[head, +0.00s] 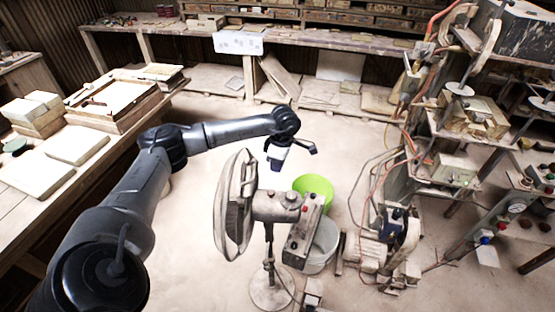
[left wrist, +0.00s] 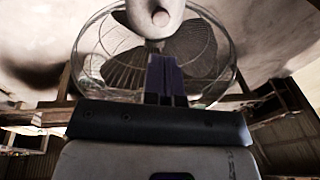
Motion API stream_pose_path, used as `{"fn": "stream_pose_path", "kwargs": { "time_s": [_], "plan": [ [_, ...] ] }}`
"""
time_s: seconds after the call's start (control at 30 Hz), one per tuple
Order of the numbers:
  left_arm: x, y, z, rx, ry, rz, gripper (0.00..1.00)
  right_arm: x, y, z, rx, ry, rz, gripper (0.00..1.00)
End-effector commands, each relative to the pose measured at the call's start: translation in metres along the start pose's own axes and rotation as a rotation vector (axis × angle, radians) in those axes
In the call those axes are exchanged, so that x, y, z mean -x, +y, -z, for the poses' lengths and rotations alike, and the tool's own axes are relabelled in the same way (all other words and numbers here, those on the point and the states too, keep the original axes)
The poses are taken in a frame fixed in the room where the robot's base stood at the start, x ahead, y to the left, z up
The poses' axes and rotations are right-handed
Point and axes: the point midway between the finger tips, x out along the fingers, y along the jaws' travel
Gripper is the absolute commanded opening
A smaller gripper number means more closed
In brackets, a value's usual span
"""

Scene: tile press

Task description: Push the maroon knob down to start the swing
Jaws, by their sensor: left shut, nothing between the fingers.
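A standing fan with a round wire cage (head: 236,205) stands in the middle of the head view. Its motor housing (head: 268,206) has a small knob (head: 291,196) on top; its colour is too dull to confirm as maroon. My left gripper (head: 277,166) is shut and empty, pointing down above and behind the housing, apart from the knob. In the left wrist view the closed fingers (left wrist: 165,78) are in front of the fan cage (left wrist: 100,55). My right gripper is out of view.
A box with red buttons (head: 304,226) hangs beside the housing. A green bucket (head: 316,186) and a grey bucket (head: 322,248) stand behind it. A machine with hoses (head: 385,235) fills the right. A workbench (head: 75,185) is at left. Floor left of the fan is clear.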

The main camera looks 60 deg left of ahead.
Motion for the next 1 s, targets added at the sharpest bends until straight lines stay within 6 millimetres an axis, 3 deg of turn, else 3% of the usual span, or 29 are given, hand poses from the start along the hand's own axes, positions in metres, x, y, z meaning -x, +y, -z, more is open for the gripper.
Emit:
{"fn": "stream_pose_path", "kwargs": {
  "time_s": [0.3,0.5,1.0],
  "plan": [
    [-0.057,-0.001,0.001,0.001,0.001,0.002,0.0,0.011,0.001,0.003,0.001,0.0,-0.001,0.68],
    [-0.081,0.0,0.0,0.001,0.0,0.001,0.0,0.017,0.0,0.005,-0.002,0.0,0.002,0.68],
    [-0.095,0.0,0.0,0.0,-0.001,-0.001,0.0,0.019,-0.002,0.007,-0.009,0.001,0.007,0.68]
  ]
}}
